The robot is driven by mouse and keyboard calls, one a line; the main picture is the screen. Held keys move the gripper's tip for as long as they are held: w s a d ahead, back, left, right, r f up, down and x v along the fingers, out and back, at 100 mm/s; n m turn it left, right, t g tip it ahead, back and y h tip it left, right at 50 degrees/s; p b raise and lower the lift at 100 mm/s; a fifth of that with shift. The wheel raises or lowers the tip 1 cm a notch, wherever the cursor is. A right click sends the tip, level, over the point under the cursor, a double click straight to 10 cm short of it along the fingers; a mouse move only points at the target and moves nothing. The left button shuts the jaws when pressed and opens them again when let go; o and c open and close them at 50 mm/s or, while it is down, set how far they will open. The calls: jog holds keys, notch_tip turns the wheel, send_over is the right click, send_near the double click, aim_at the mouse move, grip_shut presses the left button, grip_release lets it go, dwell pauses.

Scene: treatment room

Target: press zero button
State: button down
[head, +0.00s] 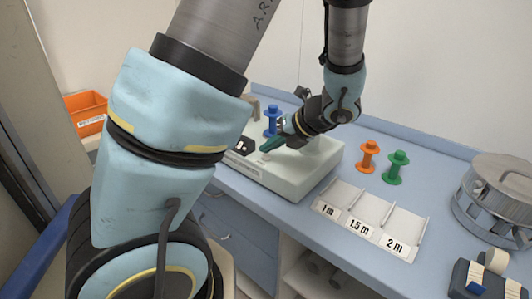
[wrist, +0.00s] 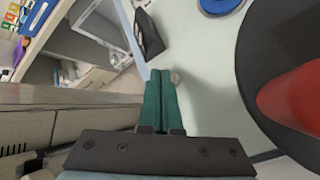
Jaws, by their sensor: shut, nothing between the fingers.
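A pale, boxy device (head: 300,178) stands on the blue counter, with a small black display (head: 244,146) at its front left; the display also shows in the wrist view (wrist: 148,34). My gripper (head: 268,147) is above the front part of the device, its green fingers pointing down toward the display side. In the wrist view my gripper (wrist: 160,74) has its two fingers together, with nothing between them. A small pale round spot, perhaps the button (wrist: 176,77), lies right beside the fingertips and is partly hidden. I cannot tell whether the fingertips touch it.
A blue spool (head: 272,118) stands behind my gripper. Orange (head: 368,156) and green (head: 396,167) spools stand right of the device. A tray marked 1 m, 1.5 m and 2 m (head: 362,226) lies in front of them. A metal drum (head: 497,192) is at far right.

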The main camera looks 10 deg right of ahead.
aim_at(268, 160)
jog(key=shift+r, duration=0.25)
notch_tip(268, 160, up, 5)
jog(key=p, duration=0.5)
jog(key=shift+p, duration=0.3)
jog(key=shift+a, duration=0.1)
dwell(0.3)
jog(key=s+a+n+g+h, duration=0.1)
jog(key=a+n, duration=0.3)
jog(key=n, duration=0.7)
jog(key=s+a+n+g+h+b, duration=0.1)
jog(key=a+n, duration=0.4)
jog(key=n, duration=0.6)
jog(key=s+a+n+g+h+b, duration=0.1)
jog(key=s+a+n+h, duration=0.3)
jog(key=n, duration=0.8)
jog(key=shift+s+a+r+g+h, duration=0.2)
jog(key=shift+s+a+g+h, duration=0.1)
jog(key=shift+g+h, duration=0.35)
